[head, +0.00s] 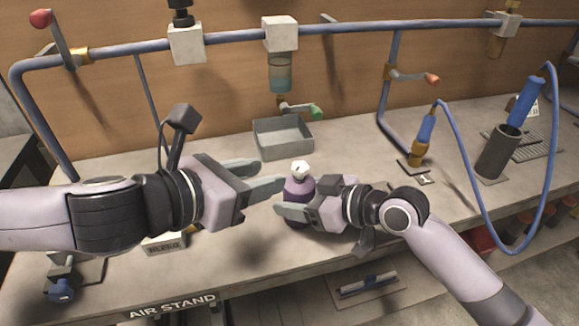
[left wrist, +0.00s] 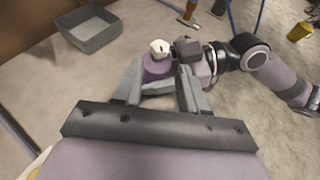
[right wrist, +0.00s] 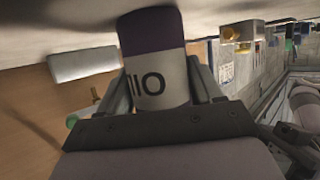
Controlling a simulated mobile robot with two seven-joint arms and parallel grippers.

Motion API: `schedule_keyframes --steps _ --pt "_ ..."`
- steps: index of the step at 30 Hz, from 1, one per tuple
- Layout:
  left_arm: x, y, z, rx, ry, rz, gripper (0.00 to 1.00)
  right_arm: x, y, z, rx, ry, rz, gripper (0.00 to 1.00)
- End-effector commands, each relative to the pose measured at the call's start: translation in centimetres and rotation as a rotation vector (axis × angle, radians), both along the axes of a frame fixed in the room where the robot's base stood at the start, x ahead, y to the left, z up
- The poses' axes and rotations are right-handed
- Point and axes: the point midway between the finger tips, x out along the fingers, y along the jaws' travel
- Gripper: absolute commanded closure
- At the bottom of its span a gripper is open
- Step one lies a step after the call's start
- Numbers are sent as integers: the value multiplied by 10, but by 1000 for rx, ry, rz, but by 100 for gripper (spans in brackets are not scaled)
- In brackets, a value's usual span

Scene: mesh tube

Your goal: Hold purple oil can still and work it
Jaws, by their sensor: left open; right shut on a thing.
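The purple oil can (head: 297,187) stands upright on the bench, with a white nozzle cap on top. In the right wrist view the can (right wrist: 158,75) shows a pale band with dark printed marks. My right gripper (head: 298,208) is shut on the can's body from the right, and the can's lower part is partly hidden behind it. My left gripper (head: 264,177) is open and empty, to the left of the can, its fingers pointing at it. In the left wrist view the can (left wrist: 157,68) shows just beyond the left fingers, and I cannot tell whether they touch it.
A grey metal tray (head: 283,139) sits behind the can under a green-handled tap (head: 300,109). A blue air pipe runs along the back wall. A dark cylinder (head: 497,153) and a hanging blue hose (head: 467,200) stand at the right.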

Motion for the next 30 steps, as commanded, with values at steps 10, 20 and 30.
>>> schedule_keyframes --steps 10,20,30 --pt "38 -34 -21 0 2 -1 58 0 0 -1 0 1 0 74" --pt "50 -45 -28 0 2 -1 58 0 0 -1 -1 1 0 74" --pt "50 -45 -28 0 2 -1 94 0 0 0 -1 0 -1 74"
